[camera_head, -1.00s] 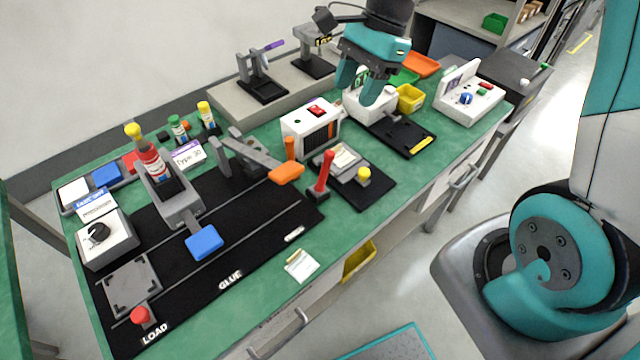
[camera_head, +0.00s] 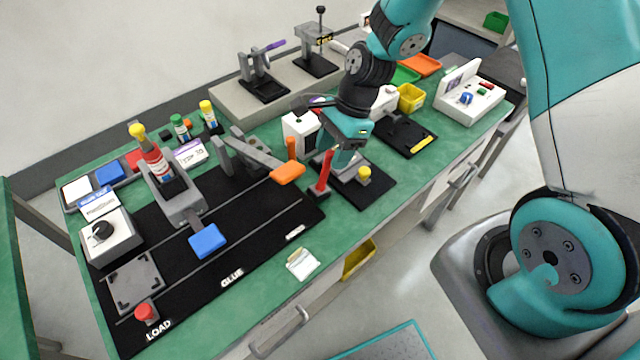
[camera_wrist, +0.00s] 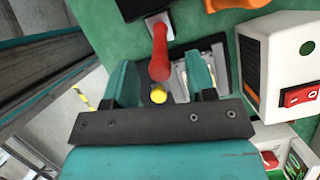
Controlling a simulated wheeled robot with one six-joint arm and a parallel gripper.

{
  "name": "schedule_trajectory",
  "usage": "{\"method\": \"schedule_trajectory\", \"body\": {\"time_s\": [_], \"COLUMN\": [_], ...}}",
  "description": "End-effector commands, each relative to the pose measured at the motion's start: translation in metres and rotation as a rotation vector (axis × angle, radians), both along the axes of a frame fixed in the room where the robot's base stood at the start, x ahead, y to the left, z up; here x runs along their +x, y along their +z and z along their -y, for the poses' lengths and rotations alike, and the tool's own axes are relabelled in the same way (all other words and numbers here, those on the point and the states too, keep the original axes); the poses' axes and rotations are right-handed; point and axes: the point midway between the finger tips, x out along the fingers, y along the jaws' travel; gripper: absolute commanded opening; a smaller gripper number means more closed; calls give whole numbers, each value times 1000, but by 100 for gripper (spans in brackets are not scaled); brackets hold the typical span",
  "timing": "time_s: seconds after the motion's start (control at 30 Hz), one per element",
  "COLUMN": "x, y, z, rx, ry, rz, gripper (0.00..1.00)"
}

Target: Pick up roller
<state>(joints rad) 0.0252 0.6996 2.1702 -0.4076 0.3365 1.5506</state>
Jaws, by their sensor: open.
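The roller seems to be the red upright handle (camera_head: 322,172) on a small dark base, standing at the front edge of the mat on the green bench. In the wrist view the red handle (camera_wrist: 160,52) rises just beyond the fingertips, roughly centred between them. My gripper (camera_head: 345,160) is open and empty, pointing down just right of the red handle, over a black pad. In the wrist view my gripper's teal fingers (camera_wrist: 162,80) are spread, with a yellow knob (camera_wrist: 158,96) showing between them. Part of the pad is hidden behind the gripper.
Close by stand the orange press handle (camera_head: 287,172), a white box (camera_head: 298,132) partly hidden by my arm, and the yellow knob (camera_head: 364,173). The white box with a red switch (camera_wrist: 292,98) is to the right in the wrist view.

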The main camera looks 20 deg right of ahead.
Motion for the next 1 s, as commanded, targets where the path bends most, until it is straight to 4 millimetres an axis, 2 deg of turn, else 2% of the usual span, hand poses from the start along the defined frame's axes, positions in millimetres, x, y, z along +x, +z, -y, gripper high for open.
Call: {"method": "schedule_trajectory", "body": {"time_s": [0.2, 0.47, 0.5, 0.7, 0.73, 1.0], "x": [-3, -3, -3, -3, -3, -3], "y": [-28, -32, -32, -32, -32, -32], "z": [-13, -14, -14, -14, -14, -14], "rx": [0, -1, -1, -1, 0, 0], "ry": [2, 1, 1, 1, 1, 1], "rz": [-3, 0, 0, 0, -1, 0], "gripper": [51, 51, 49, 3, 0, 0]}}
